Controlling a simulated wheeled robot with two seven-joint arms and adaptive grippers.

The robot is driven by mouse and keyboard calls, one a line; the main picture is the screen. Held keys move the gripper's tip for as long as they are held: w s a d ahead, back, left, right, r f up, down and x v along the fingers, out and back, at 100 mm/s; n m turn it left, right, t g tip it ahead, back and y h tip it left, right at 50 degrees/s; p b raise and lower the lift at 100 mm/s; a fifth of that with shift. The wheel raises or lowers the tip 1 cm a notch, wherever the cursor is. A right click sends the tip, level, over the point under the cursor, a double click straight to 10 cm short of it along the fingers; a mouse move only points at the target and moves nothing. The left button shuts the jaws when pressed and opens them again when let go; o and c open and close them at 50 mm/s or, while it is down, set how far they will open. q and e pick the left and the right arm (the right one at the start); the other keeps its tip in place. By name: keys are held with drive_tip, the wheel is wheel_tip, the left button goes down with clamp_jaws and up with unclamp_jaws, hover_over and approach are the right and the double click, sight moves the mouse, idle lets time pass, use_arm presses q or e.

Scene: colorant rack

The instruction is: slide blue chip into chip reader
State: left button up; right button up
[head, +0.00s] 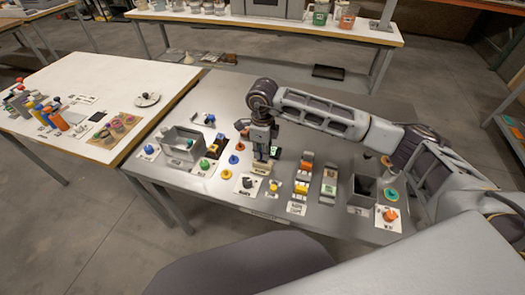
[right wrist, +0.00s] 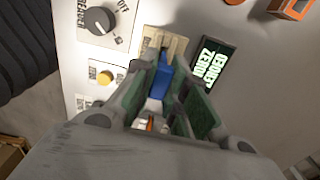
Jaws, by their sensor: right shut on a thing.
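My right gripper (head: 262,158) points down over the grey table. In the right wrist view its green-padded fingers (right wrist: 165,85) are shut on the blue chip (right wrist: 160,80). The chip's far end is at the beige chip reader (right wrist: 176,42). I cannot tell whether its tip is inside the slot or just in front of it. The fingers hide part of the chip and of the reader. A small dark display (right wrist: 211,64) with green text stands right beside the reader. My left gripper is not in view.
A black reader knob (right wrist: 99,20) on a white plate and a yellow button (right wrist: 104,77) are left of the reader. A grey bin (head: 180,143) stands left.

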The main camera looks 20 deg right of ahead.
sight(262, 161)
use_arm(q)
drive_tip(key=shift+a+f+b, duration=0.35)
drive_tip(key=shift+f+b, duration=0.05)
use_arm(e)
drive_tip(key=shift+f, duration=0.55)
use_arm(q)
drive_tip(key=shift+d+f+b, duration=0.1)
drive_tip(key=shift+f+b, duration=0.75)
use_arm(e)
drive_tip(key=shift+f, duration=1.05)
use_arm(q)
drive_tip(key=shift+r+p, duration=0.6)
use_arm(e)
drive_tip(key=shift+r, duration=1.65)
use_arm(q)
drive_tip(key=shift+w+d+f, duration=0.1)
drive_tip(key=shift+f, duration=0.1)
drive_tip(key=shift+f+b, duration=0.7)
drive_tip(key=shift+b, duration=0.2)
use_arm(e)
drive_tip(key=shift+f, duration=0.9)
